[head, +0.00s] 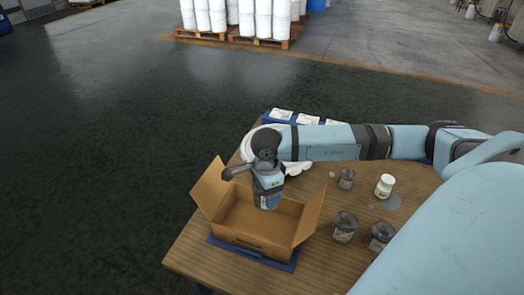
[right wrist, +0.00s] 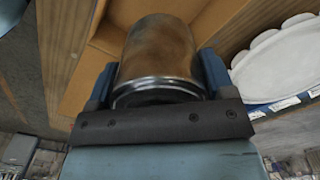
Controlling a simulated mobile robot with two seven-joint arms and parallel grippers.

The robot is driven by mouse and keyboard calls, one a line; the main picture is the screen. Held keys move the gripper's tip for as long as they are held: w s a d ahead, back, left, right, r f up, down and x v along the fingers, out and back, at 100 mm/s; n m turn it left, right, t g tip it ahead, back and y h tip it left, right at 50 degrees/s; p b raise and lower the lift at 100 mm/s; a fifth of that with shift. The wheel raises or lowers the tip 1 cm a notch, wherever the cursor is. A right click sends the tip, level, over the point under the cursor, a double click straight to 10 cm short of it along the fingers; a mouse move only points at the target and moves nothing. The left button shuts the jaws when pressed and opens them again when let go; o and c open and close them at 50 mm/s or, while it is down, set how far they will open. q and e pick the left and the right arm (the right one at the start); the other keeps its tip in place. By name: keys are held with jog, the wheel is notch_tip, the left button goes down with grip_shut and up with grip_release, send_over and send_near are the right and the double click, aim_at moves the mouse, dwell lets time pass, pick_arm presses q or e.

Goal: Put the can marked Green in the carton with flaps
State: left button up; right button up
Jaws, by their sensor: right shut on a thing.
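My right gripper (head: 268,201) hangs over the open carton with flaps (head: 222,211). In the right wrist view the gripper (right wrist: 157,95) is shut on a can (right wrist: 158,50), brownish with a shiny metal rim. No marking on this can is readable from here. The carton's brown cardboard also shows behind the can in the right wrist view (right wrist: 70,70). Its side flaps stand outward and its inside is partly hidden by my gripper. My left gripper is not in view.
The carton stands on a blue mat (head: 250,256) at the wooden table's (head: 190,258) front left. Grey labelled containers (head: 347,178) (head: 345,226) (head: 382,235) and a white jar (head: 385,185) stand to the right. Behind my arm are a white scalloped tray (right wrist: 285,68) and a blue labelled strip (head: 270,119).

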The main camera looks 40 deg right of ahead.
notch_tip(320, 180, down, 16)
jog(key=shift+r+p, duration=0.25)
jog(key=shift+p, duration=0.75)
jog(key=shift+w+f, duration=0.1)
jog(key=shift+f, duration=0.15)
jog(key=o, duration=1.2)
jog(key=shift+r, duration=0.2)
notch_tip(320, 180, up, 12)
jog(key=shift+b, duration=1.2)
